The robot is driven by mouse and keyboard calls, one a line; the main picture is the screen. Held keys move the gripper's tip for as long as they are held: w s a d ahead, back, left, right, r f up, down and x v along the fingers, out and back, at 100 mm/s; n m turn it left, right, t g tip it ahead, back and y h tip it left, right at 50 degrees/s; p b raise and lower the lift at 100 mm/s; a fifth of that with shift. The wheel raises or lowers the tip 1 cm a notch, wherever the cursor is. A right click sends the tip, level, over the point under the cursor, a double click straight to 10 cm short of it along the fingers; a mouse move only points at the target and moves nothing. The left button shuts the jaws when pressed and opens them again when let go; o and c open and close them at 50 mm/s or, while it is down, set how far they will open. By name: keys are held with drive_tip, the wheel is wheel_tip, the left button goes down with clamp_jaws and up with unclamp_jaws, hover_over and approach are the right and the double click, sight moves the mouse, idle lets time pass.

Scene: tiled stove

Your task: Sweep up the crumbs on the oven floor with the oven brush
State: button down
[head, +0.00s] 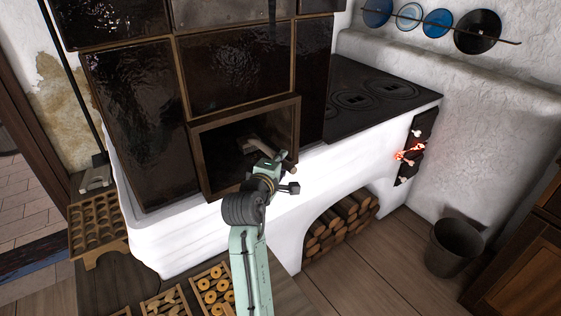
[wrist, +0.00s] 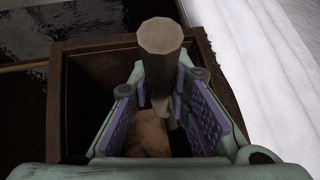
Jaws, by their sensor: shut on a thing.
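My gripper (head: 266,163) is at the mouth of the oven opening (head: 199,150) in the dark tiled stove. It is shut on a pale wooden-handled tool, which looks like the oven brush (head: 292,169). In the wrist view, the round handle end (wrist: 160,36) points up towards the camera, between the purple-padded fingers of my gripper (wrist: 170,115). A tan part shows below the fingers, inside the dark opening; I cannot tell clearly whether it is the brush head. The oven floor is mostly in shadow or hidden, and I cannot make out any crumbs.
The dark frame (head: 297,120) closely surrounds the opening. A black hob (head: 375,97) lies to the right. A bucket (head: 456,247) stands on the floor at right.

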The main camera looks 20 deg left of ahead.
drive_tip(key=shift+f, duration=0.6)
idle(0.4)
drive_tip(key=shift+s+d, duration=0.1)
drive_tip(key=shift+s+d+r+p, duration=0.1)
drive_tip(key=shift+s+d+p, duration=0.95)
drive_tip(key=shift+d+p, duration=0.3)
drive_tip(key=shift+w+a, duration=0.55)
drive_tip(key=shift+a, duration=0.2)
drive_tip(key=shift+w+a, duration=0.55)
drive_tip(key=shift+a, duration=0.15)
drive_tip(key=shift+s+d+p, duration=0.6)
drive_tip(key=shift+d+p, duration=0.1)
drive_tip(key=shift+d, duration=0.15)
drive_tip(key=s+d, duration=0.1)
drive_tip(key=d, duration=0.1)
drive_tip(key=s+d+p, duration=0.1)
drive_tip(key=s, duration=0.1)
drive_tip(key=shift+d, duration=0.4)
